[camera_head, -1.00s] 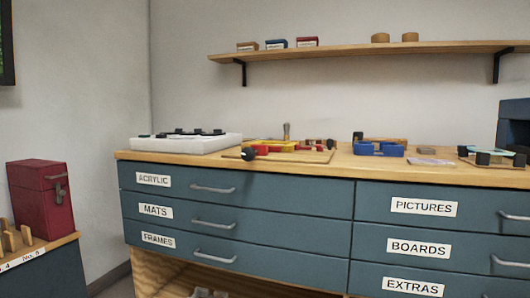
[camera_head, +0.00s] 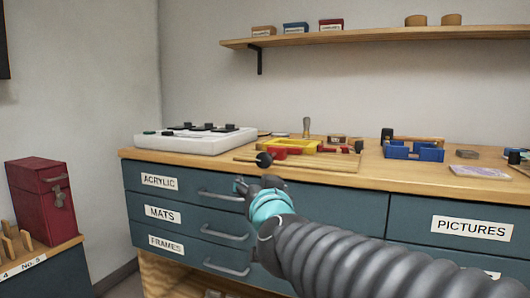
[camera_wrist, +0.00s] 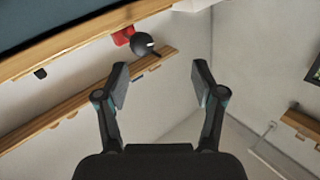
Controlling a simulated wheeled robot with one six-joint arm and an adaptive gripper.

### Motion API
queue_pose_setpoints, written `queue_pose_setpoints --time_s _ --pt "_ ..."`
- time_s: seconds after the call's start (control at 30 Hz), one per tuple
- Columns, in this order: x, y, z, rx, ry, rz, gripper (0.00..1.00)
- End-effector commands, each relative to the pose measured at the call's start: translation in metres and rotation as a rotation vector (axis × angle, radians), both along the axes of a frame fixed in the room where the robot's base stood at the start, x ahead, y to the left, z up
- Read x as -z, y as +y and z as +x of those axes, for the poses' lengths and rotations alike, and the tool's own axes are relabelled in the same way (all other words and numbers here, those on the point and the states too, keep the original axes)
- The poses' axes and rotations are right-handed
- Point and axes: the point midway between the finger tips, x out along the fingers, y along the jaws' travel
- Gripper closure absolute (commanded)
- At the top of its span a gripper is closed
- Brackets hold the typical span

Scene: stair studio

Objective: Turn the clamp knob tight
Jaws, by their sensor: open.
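The black clamp knob (camera_head: 264,159) sticks out at the front of a red clamp part (camera_head: 292,152) on a wooden board (camera_head: 340,165) on the bench top. A yellow part (camera_head: 272,145) lies just behind the red one. In the wrist view the knob (camera_wrist: 142,44) shows a white mark and sits beyond my fingertips, left of the middle between them; some red (camera_wrist: 123,35) shows beside it. My gripper (camera_wrist: 159,78) is open and empty. In the head view my gripper (camera_head: 242,185) is in front of the drawers, below the knob and apart from it.
The bench's front edge (camera_head: 200,163) and a drawer handle (camera_head: 222,196) are near my gripper. A white tray (camera_head: 190,145) stands left, a blue fixture (camera_head: 412,152) right. A wall shelf (camera_head: 370,36) runs above. A red box (camera_head: 40,197) stands far left.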

Motion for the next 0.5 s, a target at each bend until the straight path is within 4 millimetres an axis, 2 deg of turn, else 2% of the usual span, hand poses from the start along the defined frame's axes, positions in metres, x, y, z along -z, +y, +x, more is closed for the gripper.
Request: queue_pose_setpoints --time_s 0.03,0.1,0.2,0.5 --pt "-0.015 0.012 0.009 0.045 -0.029 0.02 0.31" --pt "-0.029 0.019 0.018 0.134 -0.063 0.043 0.31" --pt "-0.037 0.027 0.024 0.267 -0.074 0.055 0.31" --pt "-0.024 0.041 0.013 0.548 0.0 0.013 0.31"
